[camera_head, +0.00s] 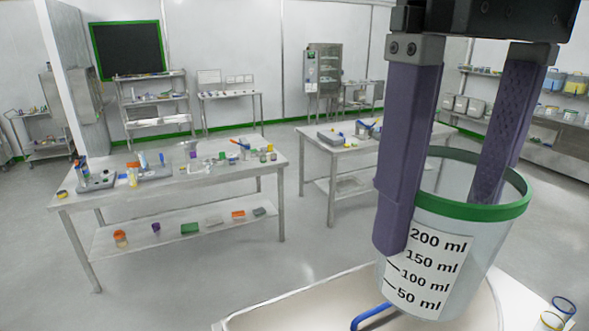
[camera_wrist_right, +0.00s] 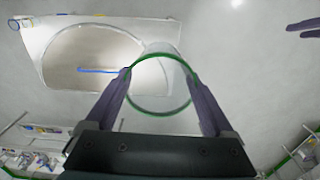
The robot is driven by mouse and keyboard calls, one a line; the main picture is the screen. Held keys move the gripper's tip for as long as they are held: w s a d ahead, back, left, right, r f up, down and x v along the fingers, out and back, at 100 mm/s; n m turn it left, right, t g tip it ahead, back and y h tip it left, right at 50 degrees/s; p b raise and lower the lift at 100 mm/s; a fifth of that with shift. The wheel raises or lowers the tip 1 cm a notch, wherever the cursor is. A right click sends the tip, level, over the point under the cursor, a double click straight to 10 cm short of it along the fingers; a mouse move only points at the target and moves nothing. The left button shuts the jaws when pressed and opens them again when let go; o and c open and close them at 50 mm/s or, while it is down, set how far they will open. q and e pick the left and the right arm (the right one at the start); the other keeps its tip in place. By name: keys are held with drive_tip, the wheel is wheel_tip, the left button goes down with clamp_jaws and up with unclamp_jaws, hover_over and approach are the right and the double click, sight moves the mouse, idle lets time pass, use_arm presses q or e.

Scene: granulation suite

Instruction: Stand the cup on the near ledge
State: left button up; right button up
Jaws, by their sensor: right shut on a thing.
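The cup (camera_head: 472,262) is a clear beaker with a green rim and a white scale label marked 50 to 200 ml. My right gripper (camera_head: 445,210) is shut on it near the rim, one finger at each side. In the right wrist view, the cup's green rim (camera_wrist_right: 163,112) lies between the fingers (camera_wrist_right: 160,95). The cup is held over a pale basin (camera_head: 275,316) with a raised rim; which part is the near ledge I cannot tell. My left gripper (camera_wrist_right: 304,28) seems to show only at the right wrist view's upper right edge, its opening unclear.
A blue rod (camera_head: 372,316) lies in the basin, partly hidden by the cup. Benches with labware (camera_head: 170,178) and (camera_head: 345,142) stand farther off, with open grey floor between.

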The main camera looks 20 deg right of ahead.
drive_tip(key=w+d+f+n+b, duration=0.2)
drive_tip(key=w+f+n+b, duration=0.2)
drive_tip(key=f+b, duration=1.8)
drive_tip(key=w+d+f+n+b, duration=0.2)
drive_tip(key=f+n+b, duration=0.6)
drive_tip(key=f+b, duration=1.4)
drive_tip(key=w+d+f+n+b, duration=0.3)
drive_tip(key=w+f+n+b, duration=0.3)
drive_tip(key=f+b, duration=1.6)
wheel_tip(320, 180, down, 12)
drive_tip(key=shift+w+d+r, duration=0.1)
drive_tip(key=shift+w+r, duration=0.05)
drive_tip(key=shift+r, duration=0.05)
drive_tip(key=o, duration=1.1)
drive_tip(key=shift+f, duration=0.1)
drive_tip(key=shift+c, duration=0.2)
